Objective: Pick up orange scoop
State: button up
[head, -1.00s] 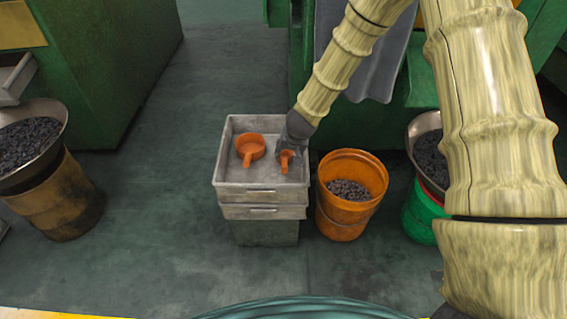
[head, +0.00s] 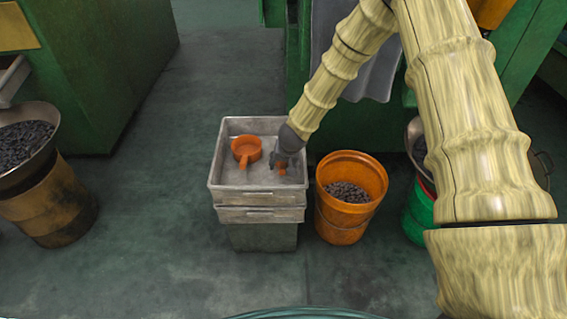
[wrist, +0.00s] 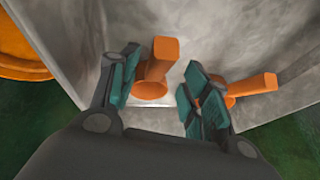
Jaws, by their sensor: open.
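Two orange scoops are in the grey tray (head: 222,180). The larger scoop (head: 246,151), with a round bowl and a handle towards the near side, lies on the left. The smaller scoop (head: 281,168) is to its right, its upper part hidden by my gripper (head: 283,159). In the wrist view my gripper (wrist: 160,68) is open, with teal fingers on either side of the smaller scoop (wrist: 158,62); I cannot tell whether they touch it. An orange handle, seemingly the larger scoop's (wrist: 255,87), shows beyond the right finger, which partly covers it.
The tray tops a stack of grey boxes. An orange bucket (head: 327,203) of dark pieces stands close to its right. A green machine (head: 292,70) with grey cloth (head: 345,55) is behind. Bare floor (head: 150,200) lies left of the stack.

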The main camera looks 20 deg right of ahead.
aim_at(283, 164)
jog(key=x, duration=0.2)
jog(key=b+x, duration=0.1)
jog(key=x, duration=0.1)
jog(key=shift+d+f, duration=0.15)
jog(key=shift+d, duration=0.15)
grip_shut()
